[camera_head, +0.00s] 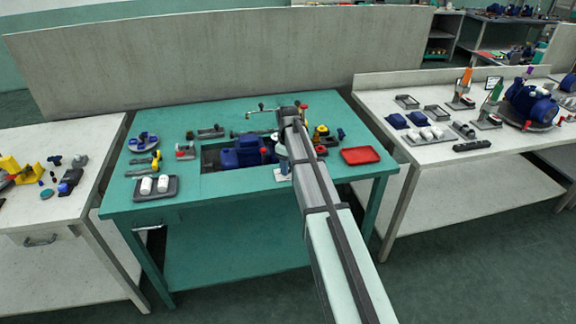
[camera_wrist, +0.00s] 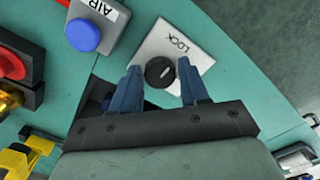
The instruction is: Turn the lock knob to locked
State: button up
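The lock knob (camera_wrist: 159,72) is a round black knob with a short light mark slanting toward the upper right in the wrist view. It sits on a white plate (camera_wrist: 205,57) printed LOCK, with the word above and right of the knob. My gripper (camera_wrist: 159,64) has its two blue fingers apart, one on each side of the knob, with narrow gaps showing. I cannot tell how far the tips are above the plate. In the head view, the white plate (camera_head: 282,176) shows at the front of the green table; my arm hides the knob.
A grey AIR box (camera_wrist: 100,22) with a blue button (camera_wrist: 84,35) stands left of the plate. A red and black part (camera_wrist: 14,68) lies further left. In the head view, a red tray (camera_head: 361,155) is to the right on the green table (camera_head: 235,203), and a blue pump (camera_head: 243,152) left.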

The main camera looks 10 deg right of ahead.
jog(key=shift+o, duration=1.2)
notch_tip(320, 180, up, 14)
jog(key=shift+f, duration=0.1)
jog(key=s+d+f+g+h, duration=0.1)
jog(key=s+d+f+g, duration=0.3)
jog(key=s+f, duration=0.85)
jog(key=s+a+f+m, duration=0.1)
jog(key=s+f+m, duration=0.1)
jog(key=s+f, duration=0.75)
jog(key=s+a+f+m, duration=0.15)
jog(key=s+f, duration=0.25)
jog(key=f, duration=1.1)
jog(key=s+a+f+m+g, duration=0.1)
jog(key=s+f, duration=0.4)
jog(key=s, duration=0.5)
jog(key=s+a+f+m+g, duration=0.1)
jog(key=s+f+m, duration=0.1)
jog(key=s+f, duration=0.4)
jog(key=s+a+f+m+y, duration=0.1)
jog(key=s+f, duration=0.5)
jog(key=s, duration=0.9)
jog(key=shift+a+f+m+g, duration=0.25)
jog(key=shift+a+m+g, duration=0.15)
jog(key=shift+a+m, duration=0.35)
